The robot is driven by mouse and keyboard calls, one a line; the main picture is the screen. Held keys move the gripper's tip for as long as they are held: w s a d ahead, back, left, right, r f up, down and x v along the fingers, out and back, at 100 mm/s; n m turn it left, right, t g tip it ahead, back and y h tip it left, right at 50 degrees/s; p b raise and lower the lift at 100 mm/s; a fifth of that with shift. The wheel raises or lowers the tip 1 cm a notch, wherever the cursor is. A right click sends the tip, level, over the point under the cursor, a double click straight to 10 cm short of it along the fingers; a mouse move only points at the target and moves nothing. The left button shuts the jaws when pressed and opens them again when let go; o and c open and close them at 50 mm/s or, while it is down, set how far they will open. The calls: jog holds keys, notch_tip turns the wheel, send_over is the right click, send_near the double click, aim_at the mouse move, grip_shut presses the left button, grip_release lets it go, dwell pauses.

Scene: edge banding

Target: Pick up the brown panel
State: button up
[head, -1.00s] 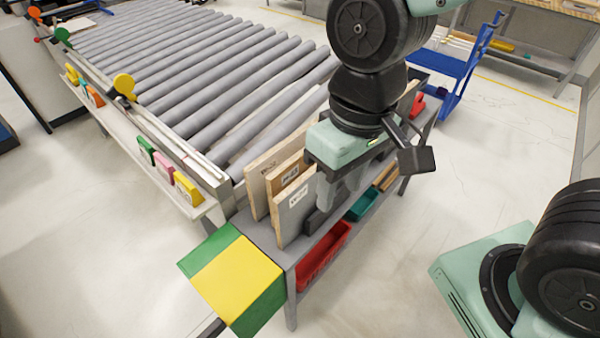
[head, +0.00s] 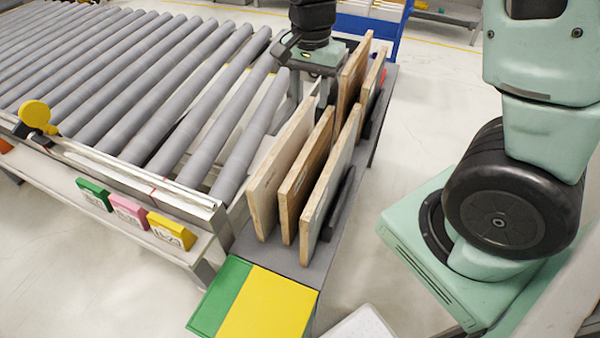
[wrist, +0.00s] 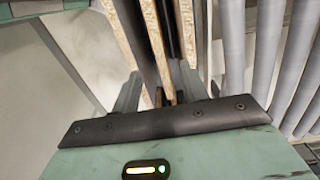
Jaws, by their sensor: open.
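The brown panel (head: 307,172) stands on edge in the middle of the front row, with a light panel (head: 281,160) on its left and a pale grey panel (head: 330,182) on its right. Another brown-faced panel (head: 352,75) stands farther back. My gripper (head: 311,98) is open, pointing down at the far end of the front row, its fingertips partly hidden by panels. In the wrist view my gripper (wrist: 158,92) has chipboard panel edges (wrist: 156,45) running between and beside its fingers. I cannot tell which panel lies between them, or whether they touch it.
A grey roller conveyor (head: 170,90) runs along the left. Coloured blocks (head: 128,211) line its side shelf. A green and yellow board (head: 262,305) lies at the near end of the grey rack (head: 345,225). A blue cart (head: 372,32) stands behind. Open floor lies right of the rack.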

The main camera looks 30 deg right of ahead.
aim_at(310, 142)
notch_tip(310, 142, down, 11)
jog(key=shift+s+f+p, duration=0.1)
jog(key=shift+p, duration=0.75)
jog(key=shift+s+d+f+p, duration=0.1)
jog(key=shift+f+p, duration=0.5)
jog(key=shift+f, duration=0.75)
jog(key=shift+s+d+f+p, duration=0.1)
jog(key=shift+f+p, duration=0.45)
jog(key=shift+f, duration=0.8)
grip_shut()
jog(key=shift+r, duration=0.1)
